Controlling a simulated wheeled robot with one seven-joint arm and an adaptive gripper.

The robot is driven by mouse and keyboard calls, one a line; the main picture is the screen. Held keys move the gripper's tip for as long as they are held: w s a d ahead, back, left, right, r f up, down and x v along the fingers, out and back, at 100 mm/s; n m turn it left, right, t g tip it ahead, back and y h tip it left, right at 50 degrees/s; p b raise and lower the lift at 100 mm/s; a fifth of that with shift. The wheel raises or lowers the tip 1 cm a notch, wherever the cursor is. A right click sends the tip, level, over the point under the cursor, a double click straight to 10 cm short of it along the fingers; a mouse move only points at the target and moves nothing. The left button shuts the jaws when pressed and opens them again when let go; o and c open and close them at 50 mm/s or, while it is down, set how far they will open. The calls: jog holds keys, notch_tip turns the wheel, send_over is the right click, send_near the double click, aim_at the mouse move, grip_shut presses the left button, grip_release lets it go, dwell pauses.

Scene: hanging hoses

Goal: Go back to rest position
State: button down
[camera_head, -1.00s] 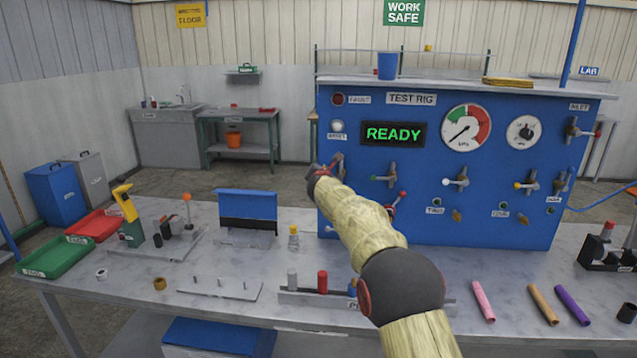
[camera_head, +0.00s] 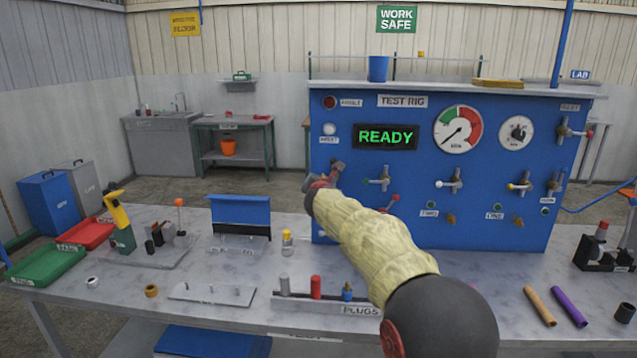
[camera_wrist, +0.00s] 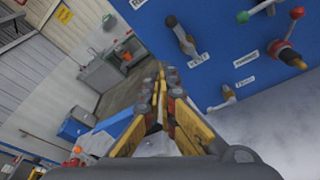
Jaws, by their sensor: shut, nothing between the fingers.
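My gripper (camera_wrist: 161,78) shows in the wrist view with its yellow and grey fingers together and nothing between them. In the head view my arm reaches forward from the lower right, and the gripper end (camera_head: 325,177) is in front of the left part of the blue test rig (camera_head: 345,215). The fingers are mostly hidden there by the wrist. In the wrist view the rig panel (camera_wrist: 215,62) is to the right of the fingers, with a grey valve lever (camera_wrist: 182,37) near them. I cannot tell the exact gap to the panel.
The grey bench (camera_head: 120,295) holds a plug rack (camera_head: 330,305), a pegged plate (camera_head: 212,294), a blue-backed stand (camera_head: 240,213), green (camera_head: 45,265) and red (camera_head: 88,233) trays, and orange (camera_head: 540,306) and purple (camera_head: 570,306) hoses. The bench's front left is partly clear.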

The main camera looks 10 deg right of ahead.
jog(key=shift+s, duration=0.1)
dwell(0.3)
jog(key=s+a+f+n+g+y, duration=0.25)
jog(key=a+f+n+y, duration=0.45)
jog(key=n, duration=0.9)
jog(key=s+a+f+n+g, duration=0.2)
jog(key=s+a+f+n, duration=0.1)
jog(key=s+n, duration=0.35)
jog(key=s+a+f+n+g, duration=0.1)
jog(key=s+a+f+n, duration=0.15)
jog(key=s+n, duration=0.35)
jog(key=s+d+f+n+g+h+p, duration=0.1)
jog(key=s+d+n+g, duration=0.15)
jog(key=s+n, duration=0.85)
jog(key=s+d+f+n+g+h+p, duration=0.1)
jog(key=s+d+f+n+g+p, duration=0.15)
jog(key=s, duration=1.55)
jog(key=s+d+r+n+h+p, duration=0.1)
jog(key=s+d+r, duration=0.1)
jog(key=s, duration=0.6)
jog(key=s+d+r+n+h+p, duration=0.1)
jog(key=s+d+r+n, duration=0.1)
jog(key=s, duration=0.7)
jog(key=shift+d+r+t, duration=0.35)
jog(key=shift+d+r, duration=0.5)
jog(key=shift+d, duration=0.35)
